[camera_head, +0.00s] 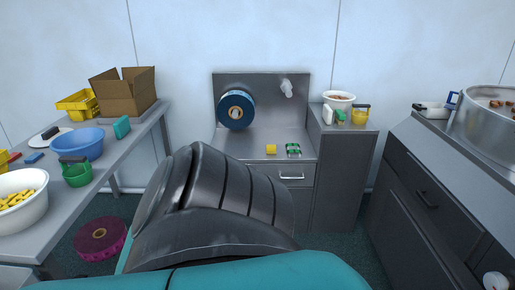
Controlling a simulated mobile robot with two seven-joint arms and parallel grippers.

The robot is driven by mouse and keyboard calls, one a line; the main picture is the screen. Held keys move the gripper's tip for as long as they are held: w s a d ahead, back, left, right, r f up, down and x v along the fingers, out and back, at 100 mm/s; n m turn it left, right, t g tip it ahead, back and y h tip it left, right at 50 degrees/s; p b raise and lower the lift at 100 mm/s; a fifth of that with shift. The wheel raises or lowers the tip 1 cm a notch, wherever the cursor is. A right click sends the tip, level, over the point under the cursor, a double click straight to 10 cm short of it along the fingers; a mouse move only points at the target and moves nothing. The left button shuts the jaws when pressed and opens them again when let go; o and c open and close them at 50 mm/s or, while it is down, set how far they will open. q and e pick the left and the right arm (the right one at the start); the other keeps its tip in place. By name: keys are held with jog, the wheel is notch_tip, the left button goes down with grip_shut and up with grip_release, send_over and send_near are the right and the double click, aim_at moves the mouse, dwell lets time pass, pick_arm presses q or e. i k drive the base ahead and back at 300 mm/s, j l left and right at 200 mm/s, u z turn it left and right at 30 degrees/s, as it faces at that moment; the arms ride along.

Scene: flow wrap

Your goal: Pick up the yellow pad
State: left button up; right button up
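A small yellow block-like item (271,149), which looks like the yellow pad, lies on the grey metal counter (240,147) at the middle back. A green and white item (293,149) lies just to its right, a small gap apart. No gripper of mine shows in the head view. A large dark grey and teal part of my own arm fills the lower middle and hides the front of the counter's left side.
A blue roll (236,110) is mounted on the counter's back panel. To the right, a cabinet (345,175) bears a bowl (339,100) and a yellow container (361,115). The left table (120,150) holds bowls and a cardboard box (123,93). A magenta roll (100,238) is on the floor.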

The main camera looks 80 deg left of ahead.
aim_at(271, 149)
jog(key=u, duration=2.5)
jog(key=z, duration=2.85)
jog(key=u, duration=2.65)
